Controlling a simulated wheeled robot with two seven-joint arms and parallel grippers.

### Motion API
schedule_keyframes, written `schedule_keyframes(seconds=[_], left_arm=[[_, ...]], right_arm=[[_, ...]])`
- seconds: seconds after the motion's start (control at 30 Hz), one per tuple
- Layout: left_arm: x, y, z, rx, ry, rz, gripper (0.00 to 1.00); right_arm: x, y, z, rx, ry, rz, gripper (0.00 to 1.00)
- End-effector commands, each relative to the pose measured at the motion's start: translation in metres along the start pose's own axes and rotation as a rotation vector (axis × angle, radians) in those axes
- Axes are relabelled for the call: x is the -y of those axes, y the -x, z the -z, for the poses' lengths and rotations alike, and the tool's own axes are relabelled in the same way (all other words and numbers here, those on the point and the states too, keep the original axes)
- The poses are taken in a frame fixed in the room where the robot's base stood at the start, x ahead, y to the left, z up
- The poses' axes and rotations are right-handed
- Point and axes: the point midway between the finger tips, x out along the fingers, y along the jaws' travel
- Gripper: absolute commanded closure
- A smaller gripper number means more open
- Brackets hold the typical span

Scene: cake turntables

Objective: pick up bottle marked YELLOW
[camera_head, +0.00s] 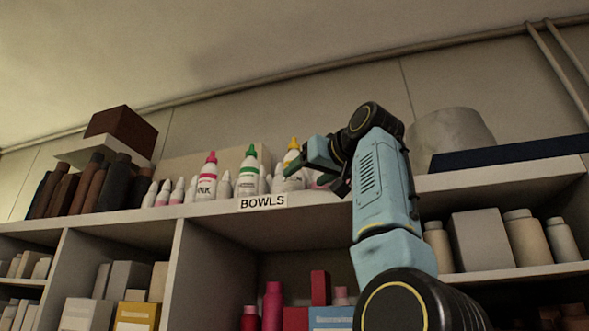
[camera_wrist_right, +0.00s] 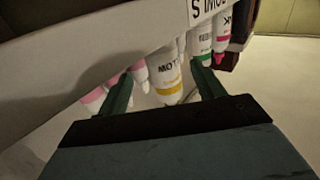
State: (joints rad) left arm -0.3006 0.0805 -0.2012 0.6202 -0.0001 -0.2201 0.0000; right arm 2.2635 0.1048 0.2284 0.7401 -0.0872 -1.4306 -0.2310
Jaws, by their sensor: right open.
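The bottle marked YELLOW is white with a yellow cap (camera_head: 292,147), standing on the top shelf. My right gripper partly covers it in the head view. In the upside-down right wrist view, the YELLOW bottle (camera_wrist_right: 166,72) shows its yellow band and part of its lettering. My right gripper (camera_head: 314,164) is at the shelf's front edge, open. In the wrist view its fingers (camera_wrist_right: 162,76) lie on either side of the YELLOW bottle; whether they touch it I cannot tell. My left gripper is not in view.
A green-capped bottle (camera_head: 249,170) and a red-capped bottle (camera_head: 208,178) stand to the left, with small white bottles between. A BOWLS label (camera_head: 263,202) is on the shelf edge. A large round grey pot (camera_head: 450,138) and a dark flat slab (camera_head: 510,154) are at right.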

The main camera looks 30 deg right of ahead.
Motion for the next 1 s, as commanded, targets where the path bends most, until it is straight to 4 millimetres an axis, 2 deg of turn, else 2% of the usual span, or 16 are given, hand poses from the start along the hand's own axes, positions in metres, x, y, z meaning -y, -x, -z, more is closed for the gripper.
schedule_keyframes(seconds=[0.03, 0.2, 0.33, 0.53, 0.93, 1.0], left_arm=[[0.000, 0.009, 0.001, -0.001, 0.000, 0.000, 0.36], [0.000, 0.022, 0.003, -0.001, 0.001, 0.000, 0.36], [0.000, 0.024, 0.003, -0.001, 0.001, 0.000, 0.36], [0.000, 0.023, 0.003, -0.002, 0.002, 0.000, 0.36], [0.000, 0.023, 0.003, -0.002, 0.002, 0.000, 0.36], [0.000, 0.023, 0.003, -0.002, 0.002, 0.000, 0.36]], right_arm=[[0.002, -0.010, 0.003, 0.006, 0.000, 0.002, 0.32], [0.003, -0.033, 0.003, 0.005, -0.001, 0.001, 0.32], [0.003, -0.040, 0.002, 0.002, -0.001, 0.001, 0.32], [0.003, -0.041, 0.001, 0.002, -0.001, 0.001, 0.32], [0.003, -0.041, 0.001, 0.002, -0.001, 0.001, 0.83], [0.003, -0.040, 0.001, 0.001, -0.001, 0.001, 0.84]])
